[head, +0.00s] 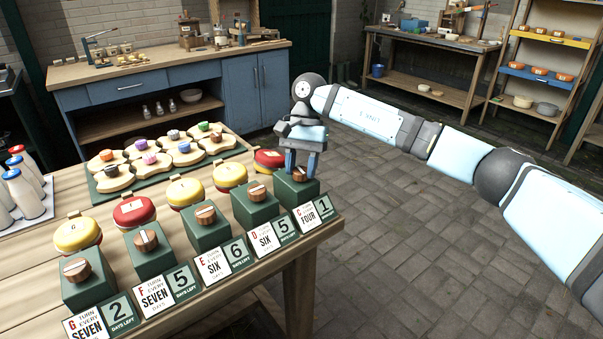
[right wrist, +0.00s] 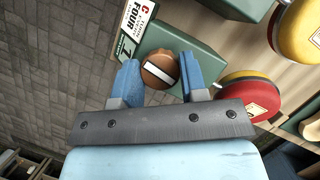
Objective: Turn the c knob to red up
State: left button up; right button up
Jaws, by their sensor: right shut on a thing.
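The c knob (head: 300,174) is a round brown knob with a pale stripe, on a green block at the right end of the table row. It also shows in the right wrist view (right wrist: 160,70), its stripe slightly tilted. My right gripper (head: 301,166) comes down on it from above. Its blue fingers (right wrist: 160,77) stand on either side of the knob and are shut on it. The c round (head: 268,159) behind the block shows a red top; in the right wrist view (right wrist: 250,93) a yellow underside shows at its edge. My left gripper is out of view.
The c card (head: 313,212) reads FOUR days, 1 left. Blocks with similar knobs, such as the d knob (head: 256,193), stand to the left, with yellow and red rounds behind. Wooden boards with coloured pieces (head: 158,158) lie farther back. The floor to the right is clear.

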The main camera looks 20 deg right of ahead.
jog(key=shift+n+b, duration=0.3)
jog(key=shift+n, duration=0.3)
jog(key=shift+n+h, duration=0.3)
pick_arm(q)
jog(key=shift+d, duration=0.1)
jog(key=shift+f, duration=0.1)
pick_arm(e)
jog(key=o, duration=0.9)
jog(key=shift+g, duration=0.3)
jog(key=shift+r, duration=0.1)
